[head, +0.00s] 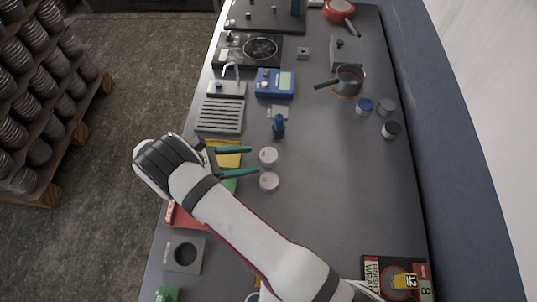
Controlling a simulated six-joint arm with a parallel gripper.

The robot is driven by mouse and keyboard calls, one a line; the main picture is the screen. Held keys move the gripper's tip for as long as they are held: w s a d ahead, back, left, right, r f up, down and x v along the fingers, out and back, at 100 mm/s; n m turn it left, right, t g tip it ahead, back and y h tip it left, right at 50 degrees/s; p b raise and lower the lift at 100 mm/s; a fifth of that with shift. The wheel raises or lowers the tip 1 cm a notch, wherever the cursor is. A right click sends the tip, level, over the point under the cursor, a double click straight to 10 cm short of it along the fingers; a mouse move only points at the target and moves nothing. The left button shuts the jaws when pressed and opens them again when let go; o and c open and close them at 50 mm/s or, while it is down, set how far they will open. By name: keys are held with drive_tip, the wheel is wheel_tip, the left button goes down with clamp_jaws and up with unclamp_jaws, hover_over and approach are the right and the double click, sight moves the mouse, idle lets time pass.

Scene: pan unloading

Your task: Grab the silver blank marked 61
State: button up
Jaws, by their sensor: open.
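Two pale silvery round blanks stand close together on the dark bench in the head view. The upper blank (268,156) is near the tip of my upper finger, and the lower blank (269,181) is near the tip of my lower finger. Any marks on them are too small to read, so I cannot tell which one is marked 61. My gripper (254,161) is open, with its two green fingers pointing right toward the blanks. Nothing shows between the fingers.
A dark blue upright item (279,126) stands just above the blanks. A yellow item (228,157) and a red item (183,218) lie partly under my arm. A saucepan (348,80) and several small jars stand at the upper right. The bench right of the blanks is clear.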

sight(264, 156)
drive_tip(key=x, duration=0.5)
drive_tip(key=shift+w+d, duration=0.2)
drive_tip(key=shift+d, duration=0.1)
clamp_jaws()
